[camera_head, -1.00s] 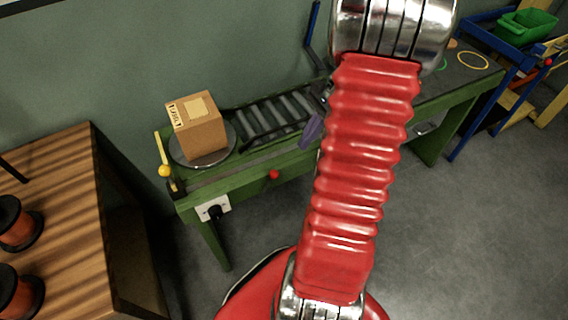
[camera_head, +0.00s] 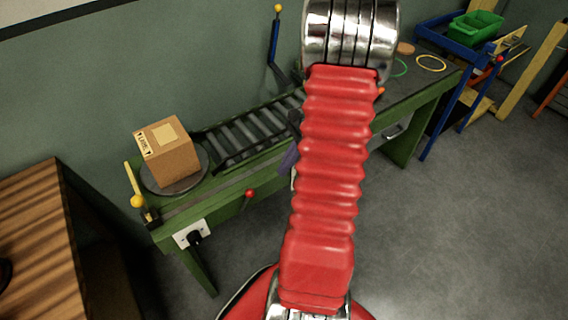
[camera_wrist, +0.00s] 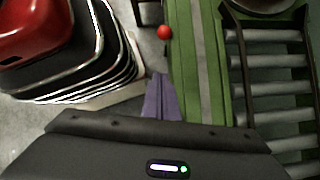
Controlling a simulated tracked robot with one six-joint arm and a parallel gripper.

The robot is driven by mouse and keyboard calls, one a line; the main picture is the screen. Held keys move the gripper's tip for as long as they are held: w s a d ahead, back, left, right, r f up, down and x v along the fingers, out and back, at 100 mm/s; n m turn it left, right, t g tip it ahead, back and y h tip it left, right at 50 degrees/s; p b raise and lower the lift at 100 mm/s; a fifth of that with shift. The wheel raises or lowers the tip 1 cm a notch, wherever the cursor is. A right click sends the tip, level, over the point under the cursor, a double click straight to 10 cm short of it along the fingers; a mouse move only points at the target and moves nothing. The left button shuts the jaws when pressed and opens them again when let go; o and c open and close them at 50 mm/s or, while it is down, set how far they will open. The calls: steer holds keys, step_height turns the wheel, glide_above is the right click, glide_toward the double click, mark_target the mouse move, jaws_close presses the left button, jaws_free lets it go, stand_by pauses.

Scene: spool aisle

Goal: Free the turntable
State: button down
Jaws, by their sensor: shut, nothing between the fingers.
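The turntable (camera_head: 149,184) is a round grey disc at the left end of the green bench. A brown cardboard box (camera_head: 172,170) stands on it and hides most of its top. A lever with a yellow knob (camera_head: 138,202) stands at the bench's left corner, beside the disc. My gripper (camera_wrist: 161,98) shows as purple fingers, shut and empty, beside the bench's front edge in the wrist view. In the head view, a purple finger (camera_head: 290,157) shows left of my red arm, well right of the turntable. The arm hides part of the bench.
A roller track (camera_head: 245,138) runs right of the turntable. A yellow-knobbed blue lever (camera_head: 277,40) stands behind. A wooden table (camera_head: 35,240) is at left.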

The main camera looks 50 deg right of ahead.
mark_target(262, 184)
steer(key=x, duration=0.7)
steer(key=shift+w+a, duration=0.1)
steer(key=shift+a, duration=0.05)
steer(key=shift+w+a+r, duration=0.25)
steer(key=shift+w+a, duration=0.1)
steer(key=shift+a, duration=0.25)
steer(key=shift+w+a+r, duration=0.25)
steer(key=shift+w+a, duration=0.05)
steer(key=shift+a, duration=0.3)
steer(key=shift+w+a+r, duration=0.1)
steer(key=shift+w+a, duration=0.05)
steer(key=shift+a, duration=0.2)
steer(key=shift+r, duration=0.1)
